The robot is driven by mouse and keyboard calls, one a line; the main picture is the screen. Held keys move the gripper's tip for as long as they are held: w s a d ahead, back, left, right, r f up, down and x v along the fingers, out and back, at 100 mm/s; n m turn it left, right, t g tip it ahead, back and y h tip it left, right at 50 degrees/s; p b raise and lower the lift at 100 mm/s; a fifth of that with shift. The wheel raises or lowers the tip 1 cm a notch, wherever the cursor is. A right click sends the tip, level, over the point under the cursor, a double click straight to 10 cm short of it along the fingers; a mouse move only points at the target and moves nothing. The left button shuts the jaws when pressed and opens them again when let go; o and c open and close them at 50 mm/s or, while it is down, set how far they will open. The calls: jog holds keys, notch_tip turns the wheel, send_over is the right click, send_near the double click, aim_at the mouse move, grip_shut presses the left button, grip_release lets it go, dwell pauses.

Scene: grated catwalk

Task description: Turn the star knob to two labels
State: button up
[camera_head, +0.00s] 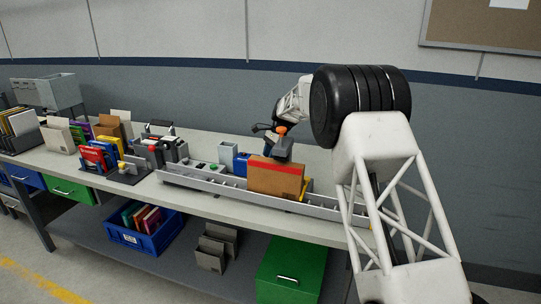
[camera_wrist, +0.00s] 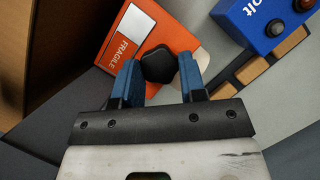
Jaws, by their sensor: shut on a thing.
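The black star knob (camera_wrist: 159,64) shows in the wrist view between the two blue fingers of my gripper (camera_wrist: 160,69). My gripper is shut on it, one finger on each side. In the head view my gripper (camera_head: 280,148) is low over the bench, just behind a brown carton. I cannot make out the knob there. No position labels for the knob are readable.
The brown carton (camera_head: 274,178) stands in the long grey tray (camera_head: 219,188) on the bench. A blue box with buttons (camera_wrist: 271,22) is at upper right in the wrist view. Several books and boxes (camera_head: 100,150) crowd the bench's left. The wall is behind.

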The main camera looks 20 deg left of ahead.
jog(key=o, duration=0.9)
jog(key=shift+o, duration=0.2)
jog(key=shift+r, duration=0.1)
jog(key=v, duration=0.7)
jog(key=shift+r, duration=0.3)
jog(key=shift+w+d, duration=0.1)
